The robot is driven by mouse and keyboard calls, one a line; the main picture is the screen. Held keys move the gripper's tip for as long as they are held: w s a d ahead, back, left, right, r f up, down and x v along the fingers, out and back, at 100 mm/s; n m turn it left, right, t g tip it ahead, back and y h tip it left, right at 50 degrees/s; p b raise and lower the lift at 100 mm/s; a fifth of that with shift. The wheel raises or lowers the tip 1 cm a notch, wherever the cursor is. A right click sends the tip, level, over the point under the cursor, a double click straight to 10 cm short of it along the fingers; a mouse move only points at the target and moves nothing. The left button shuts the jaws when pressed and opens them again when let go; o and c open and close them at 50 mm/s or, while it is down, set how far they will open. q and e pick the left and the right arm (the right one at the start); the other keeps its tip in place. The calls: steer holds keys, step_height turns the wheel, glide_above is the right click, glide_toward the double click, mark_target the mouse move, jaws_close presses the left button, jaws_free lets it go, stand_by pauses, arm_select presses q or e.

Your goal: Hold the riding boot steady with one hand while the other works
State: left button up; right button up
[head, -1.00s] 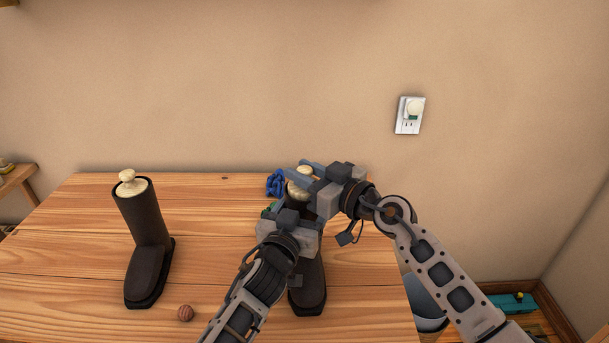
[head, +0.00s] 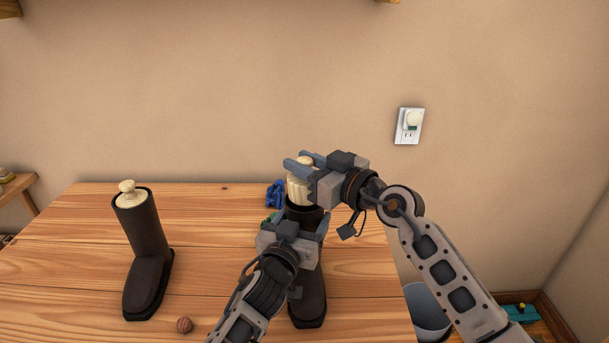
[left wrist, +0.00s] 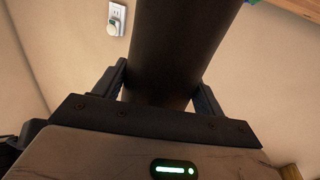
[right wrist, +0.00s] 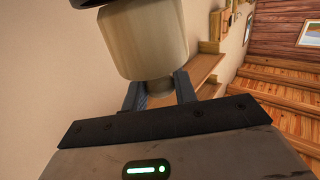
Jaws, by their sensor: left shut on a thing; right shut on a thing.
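A dark brown riding boot (head: 308,308) stands upright on the wooden table, partly behind my arms. My left gripper (head: 296,223) is shut around its shaft, which fills the space between the jaws in the left wrist view (left wrist: 178,50). A cream boot insert (head: 297,191) stands well out of the boot top; its lower end is hidden inside the shaft. My right gripper (head: 306,161) is shut on the insert's knob end. The insert's wide body also shows in the right wrist view (right wrist: 145,40), its narrow neck between the jaws.
A second boot (head: 147,245) with a cream-knobbed insert (head: 128,191) stands at the left. A reddish ball (head: 184,325) lies near it. A blue object (head: 276,193) lies behind the held boot. A grey bin (head: 428,312) stands beyond the table's right edge.

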arm_select(q)
steer(key=o, duration=1.5)
